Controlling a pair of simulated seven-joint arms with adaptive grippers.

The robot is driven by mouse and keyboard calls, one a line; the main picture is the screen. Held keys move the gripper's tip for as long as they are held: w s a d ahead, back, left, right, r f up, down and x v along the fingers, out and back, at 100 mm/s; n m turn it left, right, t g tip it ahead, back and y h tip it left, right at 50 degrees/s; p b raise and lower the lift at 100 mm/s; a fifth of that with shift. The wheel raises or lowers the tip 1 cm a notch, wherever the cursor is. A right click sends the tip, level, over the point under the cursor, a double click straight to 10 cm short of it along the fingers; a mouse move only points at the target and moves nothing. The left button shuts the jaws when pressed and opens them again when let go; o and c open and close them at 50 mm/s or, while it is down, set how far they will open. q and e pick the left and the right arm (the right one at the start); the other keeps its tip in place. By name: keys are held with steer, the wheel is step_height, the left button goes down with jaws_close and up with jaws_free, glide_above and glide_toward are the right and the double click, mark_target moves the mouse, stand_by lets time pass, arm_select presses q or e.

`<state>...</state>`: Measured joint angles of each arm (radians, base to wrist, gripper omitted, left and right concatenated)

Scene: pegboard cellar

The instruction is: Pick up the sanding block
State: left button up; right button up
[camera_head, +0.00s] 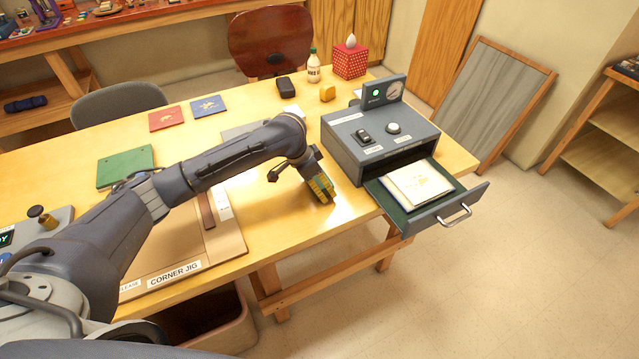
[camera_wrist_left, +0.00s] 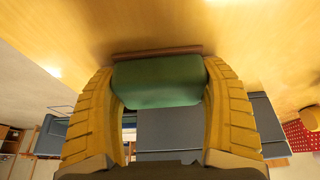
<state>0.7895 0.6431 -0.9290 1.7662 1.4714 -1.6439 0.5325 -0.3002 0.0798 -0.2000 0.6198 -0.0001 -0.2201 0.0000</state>
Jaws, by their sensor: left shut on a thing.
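The sanding block (camera_wrist_left: 158,82) shows in the left wrist view as a green block with a thin reddish-brown layer along one face. It sits between the two yellow ribbed fingers of my left gripper (camera_head: 322,190), which is shut on it. In the head view the gripper points down over the wooden table, just left of the grey cabinet, and hides the block. I cannot tell whether the block touches the table. My right gripper is in neither view.
The grey cabinet (camera_head: 378,138) has its drawer (camera_head: 440,212) pulled out past the table edge, with a cream packet (camera_head: 417,184) inside. The corner jig board (camera_head: 180,262) lies left of the gripper. A bottle (camera_head: 313,68) and a red dotted box (camera_head: 350,61) stand behind.

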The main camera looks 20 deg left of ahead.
arm_select(q)
step_height(320, 180, up, 20)
stand_by(0.8)
steer(key=o, duration=0.6)
steer(key=shift+c, duration=0.2)
steer(key=c, duration=0.5)
